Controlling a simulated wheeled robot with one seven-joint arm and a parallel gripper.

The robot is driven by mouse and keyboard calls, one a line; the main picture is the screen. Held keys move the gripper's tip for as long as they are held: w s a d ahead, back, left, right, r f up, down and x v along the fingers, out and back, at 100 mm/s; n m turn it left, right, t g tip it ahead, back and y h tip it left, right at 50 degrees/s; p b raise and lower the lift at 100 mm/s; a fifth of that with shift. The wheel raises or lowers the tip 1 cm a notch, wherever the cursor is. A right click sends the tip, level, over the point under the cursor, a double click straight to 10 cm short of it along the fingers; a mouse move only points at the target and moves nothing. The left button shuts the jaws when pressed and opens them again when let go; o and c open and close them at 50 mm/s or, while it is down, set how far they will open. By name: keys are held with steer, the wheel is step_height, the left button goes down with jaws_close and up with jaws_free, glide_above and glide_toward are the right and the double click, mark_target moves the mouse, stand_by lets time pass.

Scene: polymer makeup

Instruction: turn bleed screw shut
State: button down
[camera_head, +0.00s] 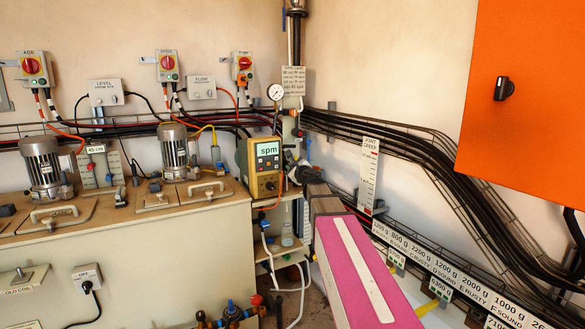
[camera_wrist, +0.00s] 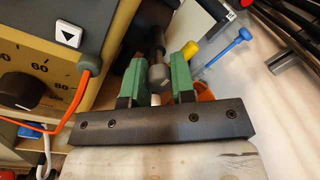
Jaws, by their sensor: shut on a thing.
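My gripper (camera_wrist: 161,68) has two green fingers on a dark bar in the wrist view. A grey, rounded knob-like part (camera_wrist: 158,74) sits between the fingers, and they are shut on it. I take it to be the bleed screw; its far end runs up into a darker fitting, and its lower part is partly hidden. In the head view my gripper (camera_head: 305,173) is at the end of my pink arm, beside the yellow pump box, and the screw cannot be made out there.
The yellow pump box (camera_head: 260,167) with its "spm" display stands close on the left; its dial (camera_wrist: 20,90) shows in the wrist view. A blue-handled part (camera_wrist: 238,38) and a yellow-tipped part (camera_wrist: 190,48) are close on the right. A pressure gauge (camera_head: 276,92) is above.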

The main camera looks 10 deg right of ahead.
steer(key=c, duration=1.2)
jaws_free()
steer(key=shift+c, duration=0.2)
steer(key=shift+s, duration=0.1)
steer(key=v, duration=1)
steer(key=shift+s, duration=0.35)
steer(key=shift+d, duration=0.1)
steer(key=s+a+f+n+g, duration=0.3)
steer(key=f+n, duration=0.2)
steer(key=f, duration=0.2)
steer(key=s+a+f+n+g+y, duration=0.1)
steer(key=s+a+f+n+g, duration=0.1)
steer(key=s+f+n+g, duration=0.45)
steer(key=s+a+f+n, duration=0.1)
steer(key=a+f+n, duration=0.25)
steer(key=f, duration=0.55)
steer(key=s+d+f+n+g+h, duration=0.2)
steer(key=s+f+n+g+h, duration=0.1)
steer(key=s+f, duration=0.4)
steer(key=s+d+f+n+g+h, duration=0.2)
steer(key=s+d+f+n+g, duration=0.1)
steer(key=s+f+n+g, duration=0.2)
steer(key=s+f+n, duration=0.1)
steer(key=s+f, duration=0.1)
steer(key=s, duration=0.1)
steer(key=shift+s+f+h, duration=0.2)
steer(key=shift+h, duration=0.2)
